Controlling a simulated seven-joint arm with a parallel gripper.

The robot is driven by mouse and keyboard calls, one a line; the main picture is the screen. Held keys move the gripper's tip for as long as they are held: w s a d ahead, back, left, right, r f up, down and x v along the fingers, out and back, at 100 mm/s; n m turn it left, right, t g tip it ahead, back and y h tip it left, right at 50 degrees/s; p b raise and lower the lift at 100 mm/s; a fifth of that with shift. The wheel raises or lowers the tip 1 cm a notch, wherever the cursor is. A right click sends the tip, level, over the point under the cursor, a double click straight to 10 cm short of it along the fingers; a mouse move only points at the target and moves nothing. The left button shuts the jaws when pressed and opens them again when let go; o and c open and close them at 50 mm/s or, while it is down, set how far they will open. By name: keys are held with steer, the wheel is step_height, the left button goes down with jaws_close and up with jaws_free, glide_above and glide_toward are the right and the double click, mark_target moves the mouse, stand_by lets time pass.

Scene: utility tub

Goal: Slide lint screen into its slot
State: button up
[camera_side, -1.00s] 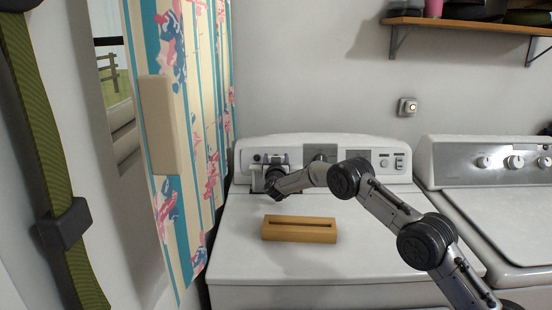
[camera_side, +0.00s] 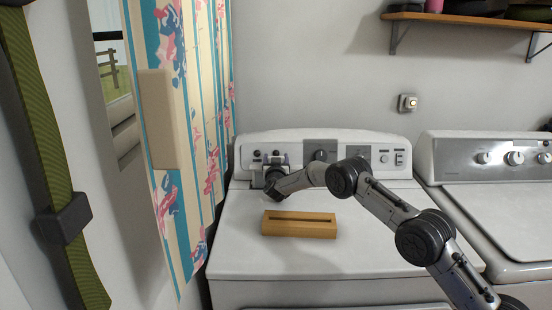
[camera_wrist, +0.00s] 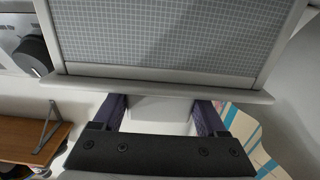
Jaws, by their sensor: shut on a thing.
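The lint screen (camera_wrist: 165,45), a grey mesh in a pale frame, fills the top of the wrist view; its far end is cut off. My gripper (camera_wrist: 160,108) has two dark purple fingers shut on the pale tab at the frame's near edge. In the side view my gripper (camera_side: 276,170) is at the back left of the white machine, in front of its control panel and behind the wooden block. There the screen is hard to make out. The wooden block (camera_side: 299,229) lies on the machine top, with a long dark slot (camera_side: 300,219) in its upper face. The slot looks empty.
The control panel (camera_side: 375,158) rises behind my gripper. A patterned curtain (camera_side: 190,130) hangs close on the left. A second machine (camera_side: 500,215) stands at the right, and a shelf (camera_side: 470,20) is high on the wall. The machine top around the block is clear.

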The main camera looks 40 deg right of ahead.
steer(key=shift+f, duration=0.15)
steer(key=shift+f, duration=0.25)
steer(key=shift+r, duration=3.05)
steer(key=shift+r, duration=0.1)
steer(key=shift+r, duration=0.45)
steer(key=shift+f, duration=3.35)
